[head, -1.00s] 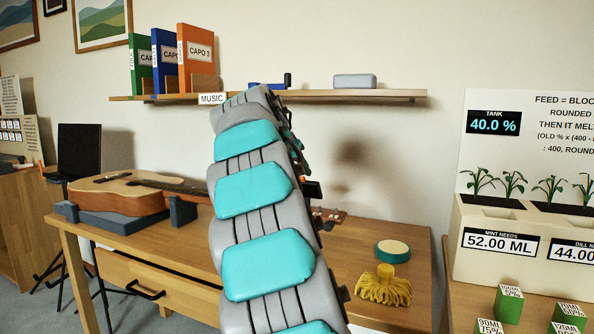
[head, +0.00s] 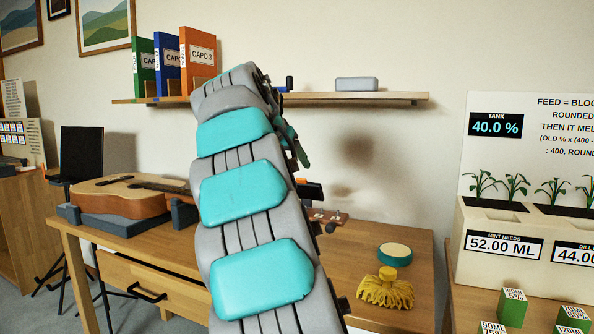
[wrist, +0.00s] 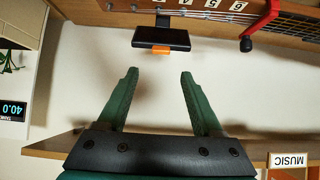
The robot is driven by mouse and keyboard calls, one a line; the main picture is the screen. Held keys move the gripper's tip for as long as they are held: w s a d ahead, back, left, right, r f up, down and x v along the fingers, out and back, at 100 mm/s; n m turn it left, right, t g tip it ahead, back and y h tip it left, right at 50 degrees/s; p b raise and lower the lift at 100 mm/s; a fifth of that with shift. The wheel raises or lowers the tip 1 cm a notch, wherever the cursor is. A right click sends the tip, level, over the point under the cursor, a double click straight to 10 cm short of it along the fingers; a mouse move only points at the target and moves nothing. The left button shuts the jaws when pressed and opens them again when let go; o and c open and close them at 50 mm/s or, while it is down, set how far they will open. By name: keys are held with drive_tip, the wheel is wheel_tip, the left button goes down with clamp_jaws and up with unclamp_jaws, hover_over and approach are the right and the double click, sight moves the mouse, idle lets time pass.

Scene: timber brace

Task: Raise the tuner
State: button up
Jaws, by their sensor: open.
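The tuner (wrist: 161,40), a small black block with an orange strip, shows in the wrist view, which is upside down. It sits by the guitar's headstock (wrist: 285,18). In the head view the tuner (head: 311,191) is partly hidden behind my arm. My gripper (wrist: 158,72) has two green fingers, spread apart and empty. In the wrist view the tuner lies just beyond the fingertips, roughly in line with the gap, with no visible contact. In the head view my arm hides most of the gripper.
The guitar body (head: 120,196) rests on a grey stand on the desk (head: 370,255). A wall shelf (head: 385,97) holds binders (head: 198,62) and a grey box (head: 357,84).

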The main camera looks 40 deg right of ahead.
drive_tip(key=shift+v, duration=0.9)
drive_tip(key=shift+c, duration=0.2)
